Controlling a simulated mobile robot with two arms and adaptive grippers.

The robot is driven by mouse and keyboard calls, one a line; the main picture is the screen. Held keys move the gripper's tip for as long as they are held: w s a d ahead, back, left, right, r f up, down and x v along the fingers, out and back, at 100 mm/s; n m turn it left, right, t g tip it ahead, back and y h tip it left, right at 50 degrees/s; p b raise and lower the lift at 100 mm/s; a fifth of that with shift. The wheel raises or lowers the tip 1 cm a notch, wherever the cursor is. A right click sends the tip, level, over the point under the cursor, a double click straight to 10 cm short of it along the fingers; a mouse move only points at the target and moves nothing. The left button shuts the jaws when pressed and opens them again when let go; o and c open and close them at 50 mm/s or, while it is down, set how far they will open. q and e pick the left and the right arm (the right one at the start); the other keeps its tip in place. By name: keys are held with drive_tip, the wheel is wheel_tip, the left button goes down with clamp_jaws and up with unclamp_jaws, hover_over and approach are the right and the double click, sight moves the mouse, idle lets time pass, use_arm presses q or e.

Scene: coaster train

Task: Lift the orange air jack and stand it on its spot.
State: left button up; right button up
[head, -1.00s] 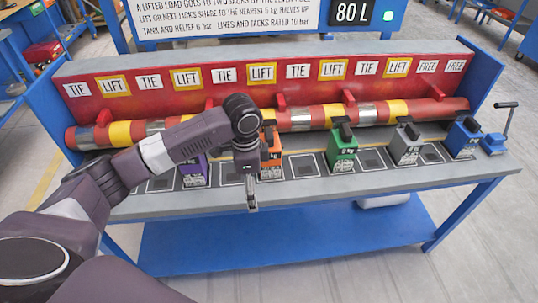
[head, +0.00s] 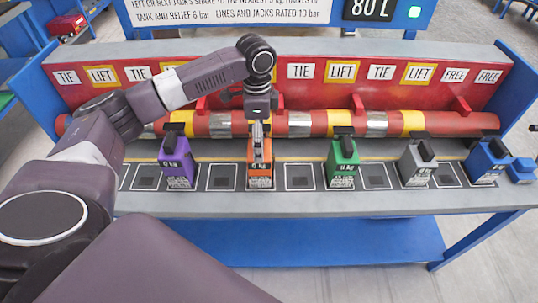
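The orange air jack (head: 260,178) stands upright on the grey bench, in line with the other jacks and between two bare marked spots. My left gripper (head: 258,133) points down directly over it, with its fingers at the jack's top. The gripper hides the jack's handle, and I cannot tell whether the fingers are closed on it. Bare spots, dark squares with white outlines, show left of the orange jack (head: 222,177) and right of it (head: 299,177). My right gripper is not in view.
A purple jack (head: 177,168) stands to the left; a green jack (head: 342,165), a grey jack (head: 417,165) and a blue jack (head: 487,163) stand to the right. Behind them runs a red, yellow and silver pipe (head: 330,123) below a red panel with TIE, LIFT and FREE labels.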

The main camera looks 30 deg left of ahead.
sight(260, 175)
use_arm(q)
drive_tip(key=f, duration=0.1)
drive_tip(key=f+p, duration=0.1)
drive_tip(key=shift+s+f, duration=0.35)
drive_tip(key=shift+f, duration=0.05)
drive_tip(key=f, duration=0.2)
drive_tip(key=f+p, duration=0.1)
drive_tip(key=f, duration=0.1)
drive_tip(key=shift+d+f, duration=0.1)
drive_tip(key=shift+d, duration=0.15)
drive_tip(key=shift+f, duration=0.1)
drive_tip(key=c, duration=2.1)
drive_tip(key=shift+w+r, duration=0.15)
drive_tip(key=shift+r, duration=0.05)
drive_tip(key=shift+c, duration=0.4)
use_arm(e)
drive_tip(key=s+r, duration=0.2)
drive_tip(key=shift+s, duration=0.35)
use_arm(q)
drive_tip(key=shift+r, duration=0.1)
